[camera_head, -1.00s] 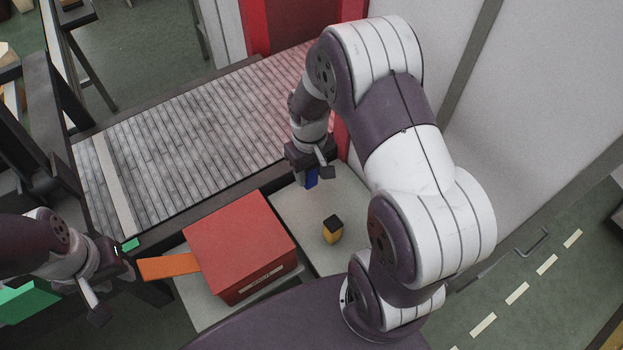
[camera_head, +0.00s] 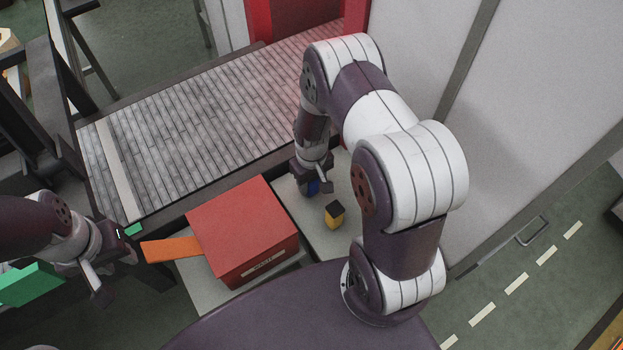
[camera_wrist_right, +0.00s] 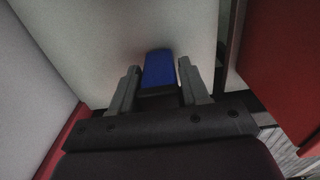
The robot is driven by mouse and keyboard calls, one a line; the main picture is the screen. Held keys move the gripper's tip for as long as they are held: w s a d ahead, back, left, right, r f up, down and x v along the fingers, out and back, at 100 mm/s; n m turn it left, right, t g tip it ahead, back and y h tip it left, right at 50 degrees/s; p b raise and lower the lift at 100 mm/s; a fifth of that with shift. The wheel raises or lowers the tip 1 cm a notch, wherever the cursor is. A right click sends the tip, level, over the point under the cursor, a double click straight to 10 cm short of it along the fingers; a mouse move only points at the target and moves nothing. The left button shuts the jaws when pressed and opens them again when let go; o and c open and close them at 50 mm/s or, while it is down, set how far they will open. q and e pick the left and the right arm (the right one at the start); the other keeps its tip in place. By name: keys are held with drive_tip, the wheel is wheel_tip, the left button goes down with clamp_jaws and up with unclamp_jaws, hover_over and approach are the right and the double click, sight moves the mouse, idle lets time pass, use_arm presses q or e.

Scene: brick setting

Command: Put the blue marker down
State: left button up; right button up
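The blue marker (camera_wrist_right: 158,70) is between the two fingers of my right gripper (camera_wrist_right: 160,88) in the right wrist view, with the fingers against its sides. The blue marker (camera_head: 313,187) shows only partly there. Whether it touches the surface I cannot tell. My left gripper (camera_head: 118,272) is at the left, its fingers apart and empty, near the orange flap.
A red box (camera_head: 243,228) with an orange flap (camera_head: 172,247) stands left of the right gripper. A slatted conveyor (camera_head: 200,120) lies behind. A pale wall (camera_head: 530,90) rises to the right. The pale table top (camera_head: 318,238) has some free room around the yellow block.

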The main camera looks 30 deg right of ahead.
drive_tip(key=shift+o, duration=1.4)
drive_tip(key=shift+w, duration=0.15)
wheel_tip(320, 180, up, 13)
drive_tip(key=s+a+r+t, duration=0.1)
drive_tip(key=s+a+r, duration=0.4)
drive_tip(key=s+r, duration=0.2)
drive_tip(key=shift+s+a+m+b, duration=0.15)
drive_tip(key=shift+s+m+b, duration=0.25)
drive_tip(key=shift+s, duration=0.45)
